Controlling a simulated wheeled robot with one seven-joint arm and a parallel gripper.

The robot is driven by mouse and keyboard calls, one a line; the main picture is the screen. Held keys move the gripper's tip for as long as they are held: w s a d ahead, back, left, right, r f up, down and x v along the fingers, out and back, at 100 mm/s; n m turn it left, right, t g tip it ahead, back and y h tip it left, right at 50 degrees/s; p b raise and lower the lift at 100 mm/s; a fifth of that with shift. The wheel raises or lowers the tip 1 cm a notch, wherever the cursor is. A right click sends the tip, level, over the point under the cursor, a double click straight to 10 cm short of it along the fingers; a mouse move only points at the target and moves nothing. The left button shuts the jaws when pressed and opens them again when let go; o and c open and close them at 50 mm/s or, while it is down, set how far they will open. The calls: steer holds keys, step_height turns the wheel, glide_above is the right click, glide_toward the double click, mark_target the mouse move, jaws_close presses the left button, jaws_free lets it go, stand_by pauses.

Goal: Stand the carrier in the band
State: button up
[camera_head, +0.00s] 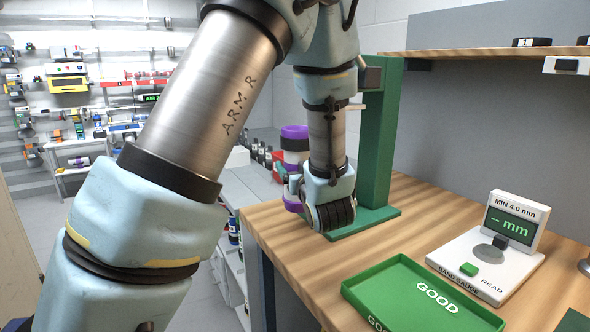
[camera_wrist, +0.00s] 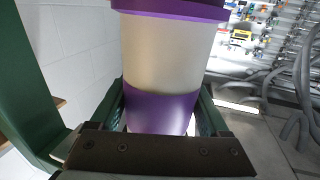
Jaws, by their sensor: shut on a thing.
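In the wrist view the carrier (camera_wrist: 170,50) fills the middle. My gripper (camera_wrist: 163,112) is shut on it, with a green finger on each side of its purple section. The carrier looks upright in the head view. A band gauge (camera_head: 462,272) with a green button and a "-- mm" display lies on the bench at right. I cannot make out a separate band.
A green upright stand (camera_head: 378,135) rises close behind my wrist; it also shows at left in the wrist view (camera_wrist: 28,95). A green GOOD tray (camera_head: 385,279) lies at the front of the wooden bench (camera_head: 300,262). A shelf (camera_head: 480,53) overhangs the back. Stocked racks stand far left.

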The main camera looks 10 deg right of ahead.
steer(key=shift+s, duration=0.1)
steer(key=w+d+f, duration=0.2)
steer(key=w+d, duration=0.1)
steer(key=d, duration=0.9)
steer(key=shift+w+d+b, duration=0.2)
steer(key=shift+w+b, duration=0.1)
steer(key=shift+w, duration=0.05)
stand_by(0.5)
steer(key=shift+f+b, duration=0.7)
steer(key=shift+f, duration=0.15)
stand_by(1.5)
steer(key=o, duration=1.4)
steer(key=s+b, duration=0.2)
steer(key=s, duration=0.8)
steer(key=shift+s, duration=0.4)
